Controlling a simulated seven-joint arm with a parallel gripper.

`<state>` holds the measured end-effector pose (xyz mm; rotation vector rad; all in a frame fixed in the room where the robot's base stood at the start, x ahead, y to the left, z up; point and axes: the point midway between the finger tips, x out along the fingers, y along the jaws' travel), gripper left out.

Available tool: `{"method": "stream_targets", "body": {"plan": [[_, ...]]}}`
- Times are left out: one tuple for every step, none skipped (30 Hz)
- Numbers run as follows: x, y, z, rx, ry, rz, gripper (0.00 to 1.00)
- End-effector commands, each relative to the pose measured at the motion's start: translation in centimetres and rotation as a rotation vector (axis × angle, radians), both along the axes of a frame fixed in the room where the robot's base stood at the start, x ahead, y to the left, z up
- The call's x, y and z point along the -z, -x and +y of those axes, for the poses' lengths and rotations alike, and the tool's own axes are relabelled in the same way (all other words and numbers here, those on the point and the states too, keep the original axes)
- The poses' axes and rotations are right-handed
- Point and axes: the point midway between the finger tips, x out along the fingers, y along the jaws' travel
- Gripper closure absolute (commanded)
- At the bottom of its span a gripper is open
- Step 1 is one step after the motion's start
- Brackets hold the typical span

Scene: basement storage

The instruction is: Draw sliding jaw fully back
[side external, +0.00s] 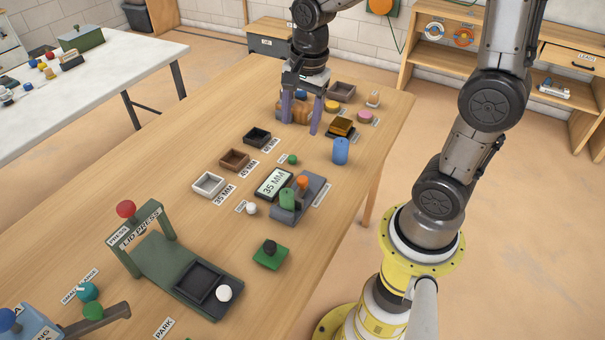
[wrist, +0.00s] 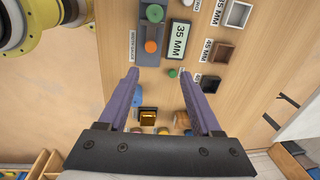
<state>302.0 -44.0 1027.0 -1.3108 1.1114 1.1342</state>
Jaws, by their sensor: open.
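A grey gauge with a raised bed (side external: 312,190) stands right of the display reading 35 MM (side external: 274,184). It carries a green block (side external: 287,198) and an orange knob (side external: 302,182); which part is the sliding jaw is not certain. In the wrist view the orange knob (wrist: 151,46) and the green part (wrist: 154,13) lie beyond my fingertips. My gripper (side external: 301,118) has purple fingers, points down and is open at the far end of the table, well apart from the gauge. Its open fingers also show in the wrist view (wrist: 158,73). A brown object (side external: 298,107) appears around the fingers; contact cannot be told.
Small trays, such as the white one (side external: 208,185), line the left. The lid press (side external: 170,262) stands nearer the camera. A green button (side external: 292,159) sits by the display.

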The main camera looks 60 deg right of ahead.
Motion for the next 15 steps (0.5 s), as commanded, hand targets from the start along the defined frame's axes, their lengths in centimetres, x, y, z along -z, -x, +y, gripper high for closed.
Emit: {"method": "stream_targets", "body": {"plan": [[1.2,-0.4,-0.5,0.014,-0.006,0.038,0.34],[1.8,-0.5,-0.7,0.019,-0.008,0.056,0.34],[2.5,-0.6,-0.9,0.025,-0.012,0.077,0.34],[2.9,-0.6,-1.0,0.029,-0.014,0.09,0.34],[3.3,-0.6,-1.1,0.032,-0.016,0.101,0.34],[3.7,-0.5,-1.2,0.035,-0.019,0.114,0.34],[4.0,-0.4,-1.3,0.037,-0.02,0.121,0.34],[4.2,-0.4,-1.3,0.039,-0.021,0.126,0.34],[4.4,-0.4,-1.4,0.041,-0.022,0.13,0.34],[4.6,-0.3,-1.5,0.043,-0.022,0.131,0.34],[4.9,-0.3,-1.5,0.043,-0.022,0.131,0.34],[5.2,-0.3,-1.5,0.043,-0.022,0.131,0.34],[5.6,-0.3,-1.5,0.042,-0.022,0.133,0.34],[6.1,-0.3,-1.5,0.042,-0.022,0.132,0.34],[6.7,-0.2,-1.4,0.042,-0.022,0.133,0.34]]}}
